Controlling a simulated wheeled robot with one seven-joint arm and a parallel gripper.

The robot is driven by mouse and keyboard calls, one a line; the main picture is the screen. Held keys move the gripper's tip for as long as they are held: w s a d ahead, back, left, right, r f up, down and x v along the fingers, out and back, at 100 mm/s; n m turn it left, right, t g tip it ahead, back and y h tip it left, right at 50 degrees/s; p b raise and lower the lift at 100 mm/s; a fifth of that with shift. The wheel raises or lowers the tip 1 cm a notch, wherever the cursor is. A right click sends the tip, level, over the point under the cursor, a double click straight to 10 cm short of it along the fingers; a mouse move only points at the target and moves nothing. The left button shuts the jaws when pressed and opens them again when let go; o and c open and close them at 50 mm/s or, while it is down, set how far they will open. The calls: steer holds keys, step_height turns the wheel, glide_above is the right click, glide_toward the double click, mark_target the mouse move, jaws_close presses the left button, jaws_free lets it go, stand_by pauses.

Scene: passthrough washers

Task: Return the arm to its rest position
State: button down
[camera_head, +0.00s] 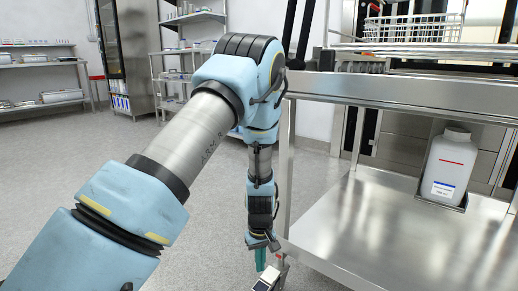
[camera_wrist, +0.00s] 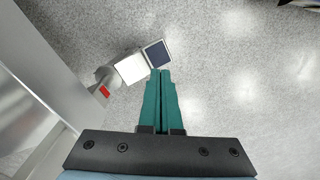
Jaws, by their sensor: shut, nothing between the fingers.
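My arm (camera_head: 195,130) reaches out from the lower left in the head view, bends at a blue elbow and hangs down beside the steel table. My gripper (camera_head: 261,262) points down near the lower middle of the head view. In the wrist view my gripper (camera_wrist: 161,75) has its two green fingers together, with nothing between them. A small device with a white face and a dark square (camera_wrist: 157,54) shows just beyond the fingertips. It also shows at the bottom of the head view (camera_head: 266,279). I cannot tell whether the fingers touch it.
A steel table (camera_head: 330,250) with a lower shelf stands close on the right. A white bottle (camera_head: 449,160) sits in a holder there, and a wire rack (camera_head: 412,28) is on top. Shelves (camera_head: 40,62) stand at the back left. The grey floor (camera_head: 75,165) on the left is clear.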

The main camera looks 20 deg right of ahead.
steer(key=w+a+r+p, duration=0.2)
steer(key=a+r, duration=0.5)
steer(key=r, duration=0.3)
steer(key=w+a+r+p, duration=0.1)
steer(key=a+r+p, duration=0.2)
steer(key=a+r, duration=0.5)
steer(key=s+a+r+t+p, duration=0.2)
steer(key=s+a+r+p, duration=0.35)
steer(key=a+r, duration=1.05)
step_height(320, 180, up, 37)
steer(key=s+m+p, duration=0.1)
steer(key=p, duration=3.5)
steer(key=shift+s+d, duration=0.2)
steer(key=shift+d, duration=0.2)
steer(key=shift+f, duration=0.1)
